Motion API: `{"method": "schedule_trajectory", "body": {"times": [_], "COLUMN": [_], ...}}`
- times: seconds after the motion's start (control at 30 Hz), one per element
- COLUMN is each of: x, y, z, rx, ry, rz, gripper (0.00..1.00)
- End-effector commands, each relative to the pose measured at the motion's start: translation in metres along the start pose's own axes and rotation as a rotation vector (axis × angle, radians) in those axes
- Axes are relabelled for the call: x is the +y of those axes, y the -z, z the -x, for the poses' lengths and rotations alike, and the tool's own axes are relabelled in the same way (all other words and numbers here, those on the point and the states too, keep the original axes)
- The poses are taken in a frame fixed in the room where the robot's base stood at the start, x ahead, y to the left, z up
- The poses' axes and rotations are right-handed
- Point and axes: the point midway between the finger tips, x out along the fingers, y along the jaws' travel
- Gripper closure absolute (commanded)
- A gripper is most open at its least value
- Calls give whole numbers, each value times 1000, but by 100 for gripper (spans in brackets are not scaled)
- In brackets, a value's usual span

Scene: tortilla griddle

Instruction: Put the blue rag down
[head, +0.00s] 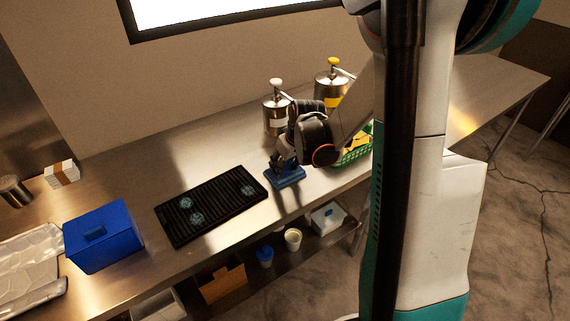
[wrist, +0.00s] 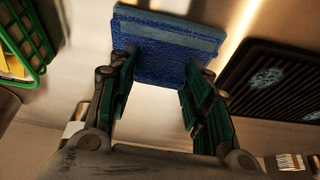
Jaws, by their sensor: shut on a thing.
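The blue rag (head: 287,178) is a small folded block, just right of the black ribbed griddle (head: 180,232) in the head view. In the wrist view the rag (wrist: 165,30) spans the space between my fingertips. My gripper (head: 284,163) points down and is shut on the rag; its two dark green-padded fingers (wrist: 160,72) press the rag's sides. The rag is at or very close to the steel counter (head: 260,222); I cannot tell whether it touches. Its underside is hidden.
Pale patterned discs lie on the griddle. A green basket (head: 350,157) with yellow things stands to the right, partly behind my arm. Two metal pump dispensers (head: 276,112) (head: 331,85) stand behind. A blue box (head: 103,240) is at left. Counter behind the griddle is clear.

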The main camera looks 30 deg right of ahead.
Motion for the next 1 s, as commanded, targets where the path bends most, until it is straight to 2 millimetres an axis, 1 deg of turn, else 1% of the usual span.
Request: {"method": "schedule_trajectory", "body": {"times": [0.03,0.07,0.1,0.13,0.17,0.47,0.6,0.67,0.77,1.0], "x": [0,0,0,0,0,0,0,0,0,0], "y": [-1,-1,-1,-1,-1,-1,1,1,1,1], "z": [-3,-3,-2,-2,-2,-2,3,11,28,77], "rx": [0,0,0,0,0,0,0,0,0,0], "ry": [0,0,0,0,0,0,0,0,0,0], "rz": [0,0,0,0,0,0,0,0,0,-1], "gripper": [96,53,44,37,35,35,35,35,35,35]}}
